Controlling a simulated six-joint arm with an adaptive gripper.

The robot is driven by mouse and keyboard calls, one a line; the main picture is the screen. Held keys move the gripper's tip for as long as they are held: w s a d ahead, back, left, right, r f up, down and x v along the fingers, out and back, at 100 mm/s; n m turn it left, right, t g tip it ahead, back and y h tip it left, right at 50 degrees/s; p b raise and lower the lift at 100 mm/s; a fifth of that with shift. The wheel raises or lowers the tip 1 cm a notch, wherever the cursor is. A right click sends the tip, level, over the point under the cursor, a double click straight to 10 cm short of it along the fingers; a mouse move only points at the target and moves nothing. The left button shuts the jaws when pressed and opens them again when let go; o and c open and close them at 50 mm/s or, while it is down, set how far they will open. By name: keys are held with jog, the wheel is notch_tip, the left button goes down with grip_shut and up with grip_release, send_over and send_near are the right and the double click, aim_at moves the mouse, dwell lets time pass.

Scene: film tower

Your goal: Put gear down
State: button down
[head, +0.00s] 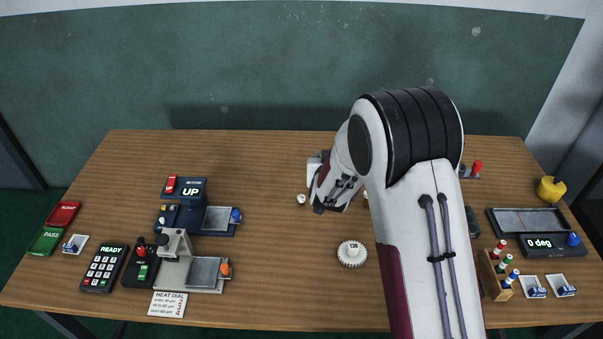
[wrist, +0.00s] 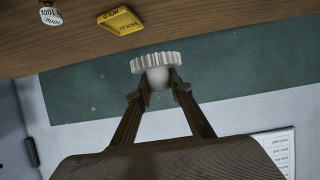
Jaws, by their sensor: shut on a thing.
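A white toothed gear (wrist: 154,60) is in my gripper (wrist: 158,84) in the wrist view. The two fingers are shut on its pale hub, with the toothed disc beyond the fingertips. The gear is held clear of the table. In the head view my arm hides the fingertips and the held gear. Another white gear (head: 352,256), with a hub marked 136, lies flat on the wooden table at front centre, apart from my gripper.
A yellow tray marked HOLD (wrist: 121,20) and a small white labelled piece (wrist: 50,16) are on the table in the wrist view. Left are an UP device (head: 190,190), a press-like device (head: 174,245) and a READY keypad (head: 104,269). Right is a 0 deg unit (head: 545,243).

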jog(key=w+a+f+m+h, duration=0.3)
jog(key=w+a, duration=0.4)
jog(key=w, duration=0.5)
jog(key=shift+g+h, duration=0.3)
jog(key=shift+f, duration=0.15)
dwell(0.6)
send_over(301, 173)
jog(key=shift+w+f, duration=0.1)
jog(key=shift+f, duration=2.95)
jog(key=shift+f, duration=1.85)
jog(key=shift+f, duration=0.15)
